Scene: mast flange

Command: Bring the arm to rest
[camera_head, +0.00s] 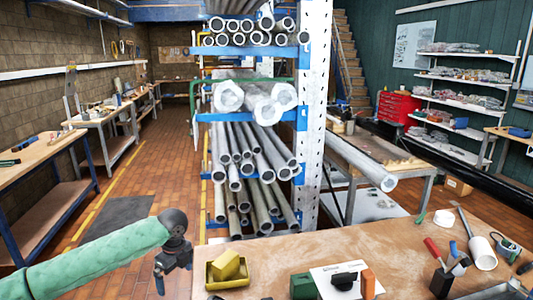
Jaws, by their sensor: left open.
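My left arm (90,262) comes in from the lower left in a pale green sleeve and reaches roughly level to the right. My left gripper (165,272) is dark, hangs downward at its end, and is open with nothing seen in it. It is over the floor, just left of the wooden table (270,262) and apart from the yellow tray (228,282) on its near left corner. A yellow block (226,264) is in that tray. My right gripper is not in view.
On the table stand a green box (303,286), a white sheet with a black object (344,280), an orange block (368,283) and a cup of tools (441,281). A pipe rack (302,118) rises behind it. Brick floor (150,180) lies open to the left.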

